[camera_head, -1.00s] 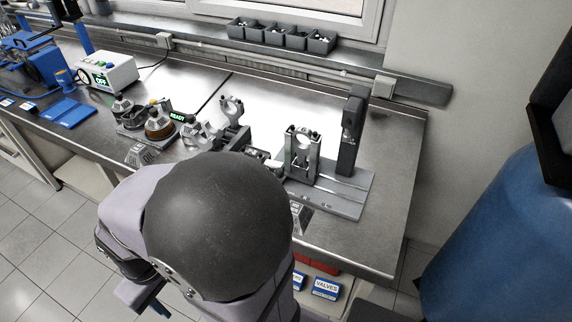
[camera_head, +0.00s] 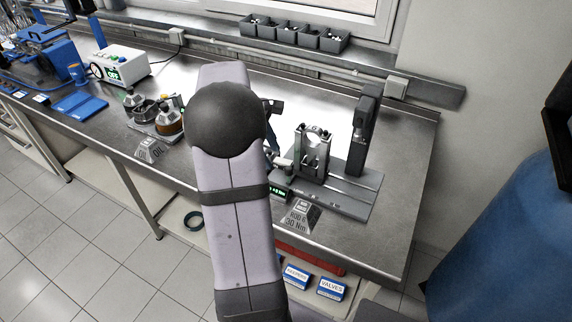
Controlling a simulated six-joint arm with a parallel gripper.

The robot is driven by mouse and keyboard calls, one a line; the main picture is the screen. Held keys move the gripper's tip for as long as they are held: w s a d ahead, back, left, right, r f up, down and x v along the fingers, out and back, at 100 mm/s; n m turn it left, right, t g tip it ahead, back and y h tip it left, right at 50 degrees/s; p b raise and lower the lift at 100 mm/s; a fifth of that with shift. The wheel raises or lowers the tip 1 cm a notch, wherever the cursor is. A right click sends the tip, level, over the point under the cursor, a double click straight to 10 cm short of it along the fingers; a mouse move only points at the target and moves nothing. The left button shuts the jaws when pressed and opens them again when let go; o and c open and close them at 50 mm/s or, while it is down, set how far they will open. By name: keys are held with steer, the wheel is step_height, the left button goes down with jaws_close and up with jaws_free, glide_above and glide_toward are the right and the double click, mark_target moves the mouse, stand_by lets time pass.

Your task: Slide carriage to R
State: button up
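The upright metal bracket with a ring-shaped opening (camera_head: 313,152), which looks like the carriage, stands toward the left of a grey base plate (camera_head: 352,203) with rails. A tall dark post (camera_head: 361,135) rises at the back of the plate, to the right of the bracket. A pale rod-like part (camera_head: 283,162) shows just left of the bracket; I cannot tell if they touch. My arm's links cover the area further left. My gripper is hidden behind them, so its opening and any contact do not show.
A sign reading 30 Nm (camera_head: 298,219) and a small green display (camera_head: 278,194) are at the plate's front left. Oil containers (camera_head: 160,120) stand left of my arm. Small grey bins (camera_head: 294,34) line the back ledge. The bench top right of the plate is clear.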

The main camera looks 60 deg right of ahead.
mark_target(289, 168)
steer(key=shift+s+d+f+n+g+p, duration=0.2)
steer(key=shift+s+d+f+n+p, duration=0.15)
steer(key=shift+s+f+n, duration=0.75)
steer(key=shift+s+d+f+n+g+p, duration=0.3)
steer(key=shift+f+n, duration=0.25)
steer(key=shift+n, duration=1.1)
steer(key=shift+s+d+f+n+g+p, duration=0.1)
steer(key=shift+s+d+f+n+p, duration=0.25)
steer(key=shift+s+f+n, duration=0.75)
steer(key=shift+w+r+n, duration=0.25)
steer(key=shift+w, duration=0.1)
jaws_close()
